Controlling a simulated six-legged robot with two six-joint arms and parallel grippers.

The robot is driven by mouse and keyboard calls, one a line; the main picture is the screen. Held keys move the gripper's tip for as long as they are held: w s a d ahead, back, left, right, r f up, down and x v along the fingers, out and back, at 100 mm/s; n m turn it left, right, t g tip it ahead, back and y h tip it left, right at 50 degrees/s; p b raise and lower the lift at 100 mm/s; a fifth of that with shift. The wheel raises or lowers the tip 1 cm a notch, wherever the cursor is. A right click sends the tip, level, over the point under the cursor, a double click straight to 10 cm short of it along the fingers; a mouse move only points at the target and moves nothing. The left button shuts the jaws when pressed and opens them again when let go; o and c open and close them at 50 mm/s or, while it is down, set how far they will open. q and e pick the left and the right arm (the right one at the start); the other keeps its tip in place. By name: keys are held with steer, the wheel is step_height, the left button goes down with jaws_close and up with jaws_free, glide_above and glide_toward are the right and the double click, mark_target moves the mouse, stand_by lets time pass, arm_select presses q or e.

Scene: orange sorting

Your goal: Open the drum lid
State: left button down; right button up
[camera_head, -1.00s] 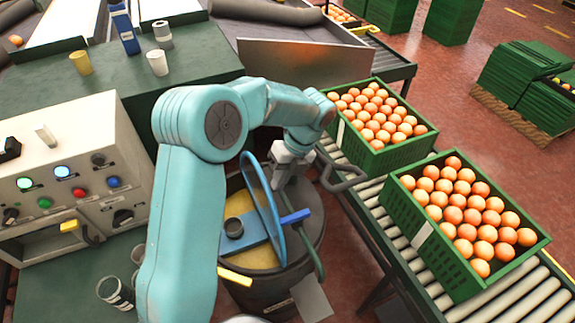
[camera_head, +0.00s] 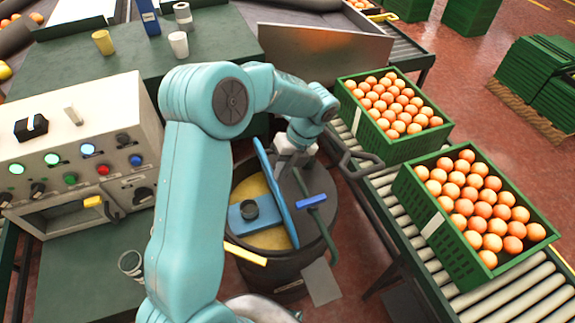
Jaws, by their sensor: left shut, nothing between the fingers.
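The dark drum (camera_head: 272,277) stands at the centre, left of the roller conveyor. Its blue lid (camera_head: 274,190) stands steeply tilted, nearly edge-on to me, over the middle of the drum top. Left of it the drum mouth is open and shows yellow contents (camera_head: 258,189), with a blue bar and dark round cap across it. My left gripper (camera_head: 287,160) is shut and empty at the far upper end of the lid, on its right side. I cannot tell if it touches the lid; its fingertips are partly hidden. My right gripper is out of view.
Two green crates, a far one (camera_head: 372,148) and a near one (camera_head: 405,205), hold oranges on the conveyor (camera_head: 515,300). A control box (camera_head: 75,140) stands on the left bench. A metal chute (camera_head: 330,58) lies behind. A yellow handle (camera_head: 245,254) juts from the drum front.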

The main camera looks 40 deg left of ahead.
arm_select(q)
steer(key=p+v, duration=0.1)
steer(key=v, duration=1.5)
steer(key=shift+w+d, duration=0.25)
steer(key=shift+w, duration=0.15)
